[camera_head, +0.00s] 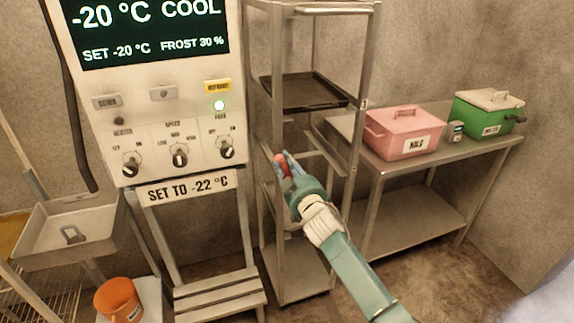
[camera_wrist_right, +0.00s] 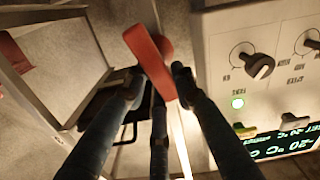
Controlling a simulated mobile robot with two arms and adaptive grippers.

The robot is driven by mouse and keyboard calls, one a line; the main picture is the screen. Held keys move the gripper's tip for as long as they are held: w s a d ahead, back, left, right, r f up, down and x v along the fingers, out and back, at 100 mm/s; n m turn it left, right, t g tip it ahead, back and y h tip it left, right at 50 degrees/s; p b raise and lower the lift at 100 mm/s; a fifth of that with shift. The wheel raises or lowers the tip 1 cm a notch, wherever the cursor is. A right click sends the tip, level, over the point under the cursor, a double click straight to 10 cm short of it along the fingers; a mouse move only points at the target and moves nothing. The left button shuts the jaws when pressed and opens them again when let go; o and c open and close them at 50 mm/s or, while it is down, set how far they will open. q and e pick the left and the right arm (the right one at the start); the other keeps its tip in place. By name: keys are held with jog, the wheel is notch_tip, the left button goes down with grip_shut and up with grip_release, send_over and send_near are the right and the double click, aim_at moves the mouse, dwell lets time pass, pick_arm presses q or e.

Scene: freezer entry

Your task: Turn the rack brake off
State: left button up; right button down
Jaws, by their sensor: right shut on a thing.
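The metal rack (camera_head: 300,273) stands in the middle of the head view, right of the control cabinet. A red lever (camera_wrist_right: 150,60), which looks like the rack brake, lies between the fingers in the right wrist view. It shows as a small red piece at the fingertips in the head view (camera_head: 281,160). My right gripper (camera_head: 287,166) is in front of the rack at mid height, and its fingers (camera_wrist_right: 157,88) are shut on the lever. The lever's mount is partly hidden by the fingers. My left gripper is not in view.
The control cabinet (camera_head: 188,105) stands close on the left, with knobs and a lit green lamp. A black tray (camera_head: 308,91) sits on the rack. A steel table (camera_head: 380,160) with a pink box (camera_head: 402,133) and a green box (camera_head: 484,117) is at the right.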

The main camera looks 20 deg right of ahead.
jog(key=n, duration=0.3)
jog(key=a+n, duration=0.1)
jog(key=n, duration=0.2)
jog(key=shift+a+f+n+b, duration=0.15)
jog(key=shift+f+n+b, duration=0.05)
jog(key=shift+n+b, duration=0.1)
jog(key=shift+a+f+n, duration=0.15)
jog(key=shift+n, duration=0.9)
jog(key=shift+a+f+n, duration=0.15)
jog(key=shift+f+n, duration=0.05)
jog(key=shift+n, duration=0.8)
jog(key=shift+a+f+n, duration=0.15)
jog(key=shift+n, duration=0.9)
jog(key=shift+s+b, duration=0.1)
jog(key=shift+b, duration=0.2)
jog(key=c, duration=1.4)
grip_release()
jog(key=s, duration=1.2)
jog(key=shift+d, duration=0.2)
jog(key=shift+f, duration=0.1)
